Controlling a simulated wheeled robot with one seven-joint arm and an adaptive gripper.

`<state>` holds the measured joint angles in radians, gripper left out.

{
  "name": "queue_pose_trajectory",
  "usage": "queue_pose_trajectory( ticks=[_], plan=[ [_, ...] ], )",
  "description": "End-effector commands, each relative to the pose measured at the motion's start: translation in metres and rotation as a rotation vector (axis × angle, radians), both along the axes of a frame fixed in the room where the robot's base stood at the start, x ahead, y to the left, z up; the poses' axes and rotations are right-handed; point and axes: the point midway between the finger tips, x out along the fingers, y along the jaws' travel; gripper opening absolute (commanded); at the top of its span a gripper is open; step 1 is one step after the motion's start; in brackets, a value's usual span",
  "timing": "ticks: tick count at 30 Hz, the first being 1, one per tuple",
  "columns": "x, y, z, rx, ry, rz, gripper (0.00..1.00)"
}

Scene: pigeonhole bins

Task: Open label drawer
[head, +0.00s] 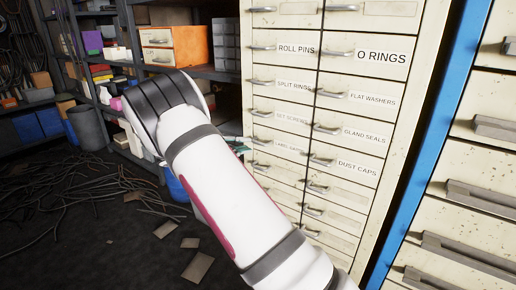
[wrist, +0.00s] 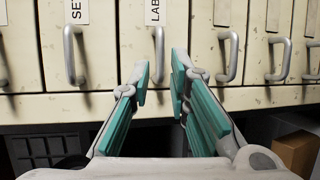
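The cream cabinet's drawer with a label starting "LAB" (wrist: 155,12) is in the wrist view, turned sideways. Its metal handle (wrist: 159,50) appears between the fingertips. My gripper (wrist: 161,78) is open, with teal pads on both sides of the handle's lower end. I cannot tell whether either pad touches it. The drawer front looks flush with its neighbours. Only a bit of teal from my gripper (head: 242,142) shows there.
The neighbouring "SET" drawer handle (wrist: 73,45) and another handle (wrist: 228,55) flank it. A blue post (head: 428,130) and a second drawer cabinet (head: 480,190) stand at the right. Cluttered shelves (head: 95,60) are at the left; cables (head: 60,200) and scraps litter the floor.

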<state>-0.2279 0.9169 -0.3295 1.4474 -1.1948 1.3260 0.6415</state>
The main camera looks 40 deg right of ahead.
Motion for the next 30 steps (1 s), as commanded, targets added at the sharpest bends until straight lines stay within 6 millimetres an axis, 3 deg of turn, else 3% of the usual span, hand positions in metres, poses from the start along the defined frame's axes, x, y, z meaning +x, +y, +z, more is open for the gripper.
queue_pose_trajectory(
  ticks=[6, 12, 23, 26, 30],
  plan=[
    [-0.003, -0.039, -0.009, 0.002, 0.0, -0.002, 0.17],
    [-0.003, -0.057, -0.011, 0.001, 0.0, 0.0, 0.17],
    [-0.003, -0.062, -0.012, 0.002, 0.0, 0.0, 0.17],
    [-0.003, -0.062, -0.011, 0.002, 0.0, 0.0, 0.0],
    [-0.003, -0.062, -0.012, 0.002, 0.001, 0.0, 0.0]
  ],
)
